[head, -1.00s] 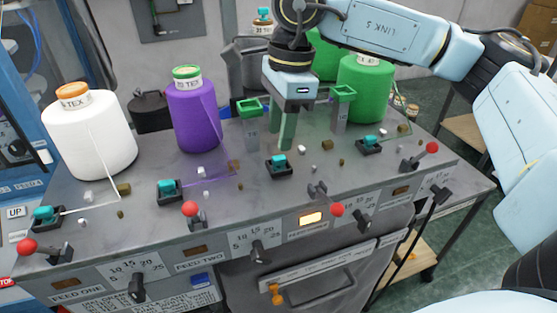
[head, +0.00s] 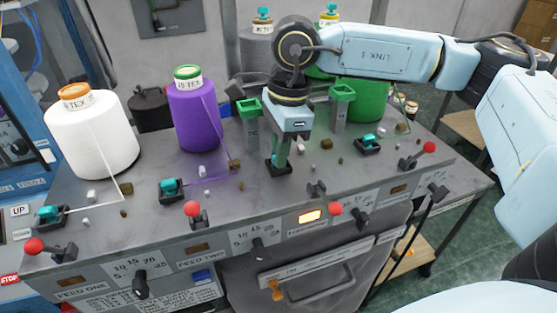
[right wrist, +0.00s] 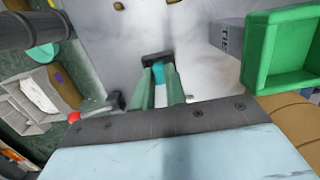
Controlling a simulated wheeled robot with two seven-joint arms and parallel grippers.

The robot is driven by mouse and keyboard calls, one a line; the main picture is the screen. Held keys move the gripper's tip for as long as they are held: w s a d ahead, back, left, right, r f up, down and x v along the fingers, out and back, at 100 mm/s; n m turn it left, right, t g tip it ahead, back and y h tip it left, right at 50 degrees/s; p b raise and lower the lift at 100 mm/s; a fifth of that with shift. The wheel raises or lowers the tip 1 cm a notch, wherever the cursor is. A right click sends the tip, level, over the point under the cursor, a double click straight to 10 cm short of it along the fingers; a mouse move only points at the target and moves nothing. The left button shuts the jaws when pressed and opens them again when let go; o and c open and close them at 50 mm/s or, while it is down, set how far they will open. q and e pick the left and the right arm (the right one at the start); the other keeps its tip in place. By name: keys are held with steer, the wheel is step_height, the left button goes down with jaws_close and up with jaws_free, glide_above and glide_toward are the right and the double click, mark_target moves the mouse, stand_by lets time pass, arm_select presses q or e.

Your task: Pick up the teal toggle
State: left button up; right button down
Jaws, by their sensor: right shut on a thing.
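My right gripper (head: 279,158) points down over the middle of the grey panel. Its green fingers are shut on a teal toggle (right wrist: 158,71), which shows between the fingertips in the right wrist view. The toggle's black base (head: 280,168) rests on the panel, and the fingers mostly hide the toggle in the head view. Similar teal toggles sit in black bases at the far left (head: 47,212), left of centre (head: 170,185) and to the right (head: 369,141). My left gripper is not in view.
Green open-topped posts (head: 250,110) and (head: 342,98) stand behind and on either side of my right gripper. White (head: 92,135), purple (head: 192,115) and green (head: 368,100) yarn cones stand at the back. Red-knobbed levers (head: 193,209) line the front. Small white and brown bits lie about.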

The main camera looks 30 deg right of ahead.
step_height(320, 180, up, 10)
steer(key=b, duration=0.1)
stand_by(0.6)
